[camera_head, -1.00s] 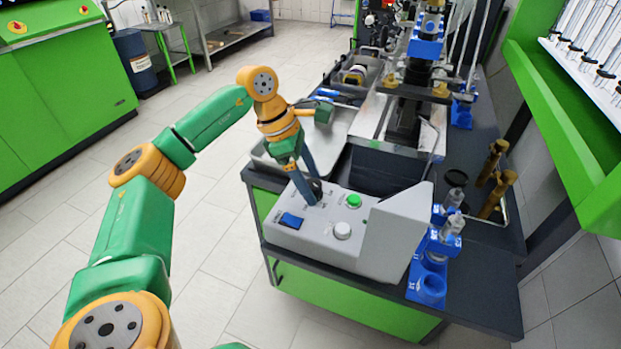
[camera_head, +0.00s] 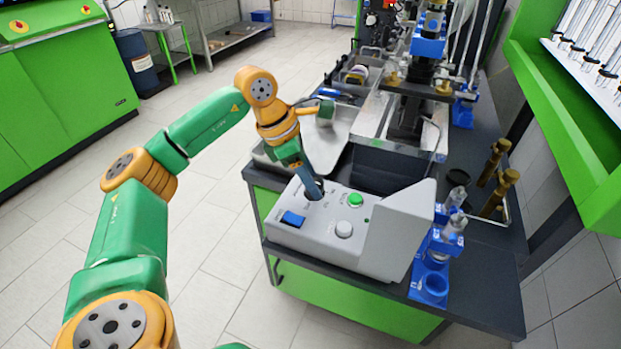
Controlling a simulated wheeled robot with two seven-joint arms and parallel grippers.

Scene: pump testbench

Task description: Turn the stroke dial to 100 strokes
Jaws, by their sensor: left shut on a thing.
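The grey control box (camera_head: 290,236) stands on the near end of the dark bench. Its sloped top carries a blue switch (camera_head: 292,219), a green button (camera_head: 355,200) and a round white knob (camera_head: 343,230). My left gripper (camera_head: 314,194) points down at the back left of this top. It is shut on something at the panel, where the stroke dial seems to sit. The dial is hidden by the fingers, and its setting cannot be read. My right gripper does not show.
A raised grey housing (camera_head: 396,232) stands at the box's right side. Blue holders with clear vials (camera_head: 452,225) are beyond it. Brass cylinders (camera_head: 497,160) stand farther right. A metal tray (camera_head: 325,150) lies behind the box. The floor at left is clear.

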